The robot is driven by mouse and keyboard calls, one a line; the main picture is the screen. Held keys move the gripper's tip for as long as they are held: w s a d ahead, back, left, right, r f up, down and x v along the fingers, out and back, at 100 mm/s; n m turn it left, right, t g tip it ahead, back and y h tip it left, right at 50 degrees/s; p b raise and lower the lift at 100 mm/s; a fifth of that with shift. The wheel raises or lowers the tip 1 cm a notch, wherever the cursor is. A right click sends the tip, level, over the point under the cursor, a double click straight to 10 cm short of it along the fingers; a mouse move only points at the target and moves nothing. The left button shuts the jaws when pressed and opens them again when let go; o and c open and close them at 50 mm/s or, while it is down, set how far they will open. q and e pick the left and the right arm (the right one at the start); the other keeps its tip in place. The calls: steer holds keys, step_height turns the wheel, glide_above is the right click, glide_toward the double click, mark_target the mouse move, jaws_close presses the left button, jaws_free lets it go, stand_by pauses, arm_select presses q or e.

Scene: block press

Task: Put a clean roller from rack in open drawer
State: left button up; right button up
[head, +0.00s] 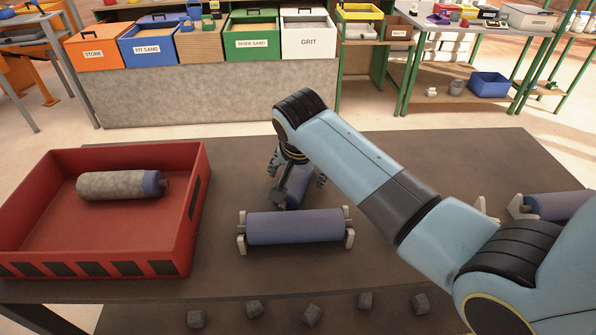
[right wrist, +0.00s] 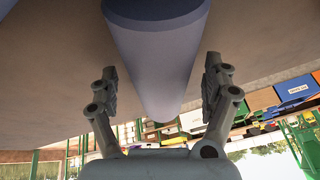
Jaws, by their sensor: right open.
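A red open drawer (head: 55,228) is at the left of the head view. A roller caked in grey (head: 118,185), with a blue end, lies in it. A clean blue roller (head: 295,227) rests across pale rack brackets at the centre. In the right wrist view, my right gripper (right wrist: 161,72) is open, with one finger on each side of a blue roller (right wrist: 160,55). Finger contact is not visible. My left gripper is not in view.
Another blue roller (head: 558,205) sits by pale brackets at the right, partly behind my arm. Several grey lumps (head: 312,314) lie along the front. Labelled bins (head: 252,42) stand beyond the dark table (head: 440,160). Bare tabletop separates the drawer from the centre roller.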

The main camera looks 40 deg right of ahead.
steer(key=shift+w+f, duration=0.1)
steer(key=shift+f, duration=0.1)
steer(key=shift+r, duration=0.1)
jaws_close()
stand_by(0.4)
